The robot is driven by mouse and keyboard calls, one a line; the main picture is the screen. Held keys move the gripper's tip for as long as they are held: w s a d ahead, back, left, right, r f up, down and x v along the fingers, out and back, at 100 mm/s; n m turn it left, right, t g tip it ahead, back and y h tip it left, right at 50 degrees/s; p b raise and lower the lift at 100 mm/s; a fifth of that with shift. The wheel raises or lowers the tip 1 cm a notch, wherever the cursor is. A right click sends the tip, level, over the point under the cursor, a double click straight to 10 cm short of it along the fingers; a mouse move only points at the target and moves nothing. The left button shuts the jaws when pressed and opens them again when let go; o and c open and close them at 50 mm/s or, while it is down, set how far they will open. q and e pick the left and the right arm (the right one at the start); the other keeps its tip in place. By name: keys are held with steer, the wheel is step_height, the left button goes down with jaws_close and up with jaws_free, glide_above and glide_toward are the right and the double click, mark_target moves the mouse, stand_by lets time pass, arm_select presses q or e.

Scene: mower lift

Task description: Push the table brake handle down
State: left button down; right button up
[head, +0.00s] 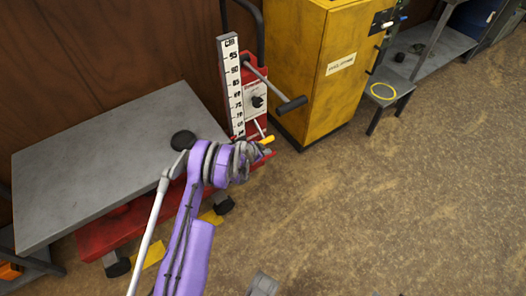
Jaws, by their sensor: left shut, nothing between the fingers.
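The lift table has a grey top (100,160) on a red frame with black wheels. At its right end stands a red post with a white height scale (231,85) and a small dial. A long lever with a black grip (291,104) sticks out from the post. A yellow tab (267,139) shows low at the post's foot; I cannot tell for sure which part is the brake handle. My left gripper (262,151) is shut and empty, just below the yellow tab in the picture. I cannot tell whether it touches it. My wrist hides part of the frame there.
A yellow cabinet (315,70) stands right of the post. A small grey stool with a yellow ring (383,91) and a grey bench are farther right. More yellow tabs (150,256) show near the wheels. The brown floor at right is clear.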

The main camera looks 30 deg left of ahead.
mark_target(269, 157)
arm_select(q)
steer(key=shift+a+f, duration=0.15)
steer(key=shift+f, duration=0.5)
steer(key=shift+a+f, duration=0.15)
steer(key=shift+f, duration=0.45)
steer(key=shift+f, duration=0.1)
steer(key=shift+d+f+m+t+y+b, duration=0.3)
steer(key=shift+f+y+b, duration=0.2)
steer(key=shift+f+b, duration=0.35)
steer(key=f+y+b, duration=0.1)
steer(key=f+b, duration=0.1)
steer(key=f, duration=0.1)
steer(key=f+m+t+y+b, duration=0.1)
steer(key=f+b, duration=0.2)
steer(key=shift+a, duration=0.2)
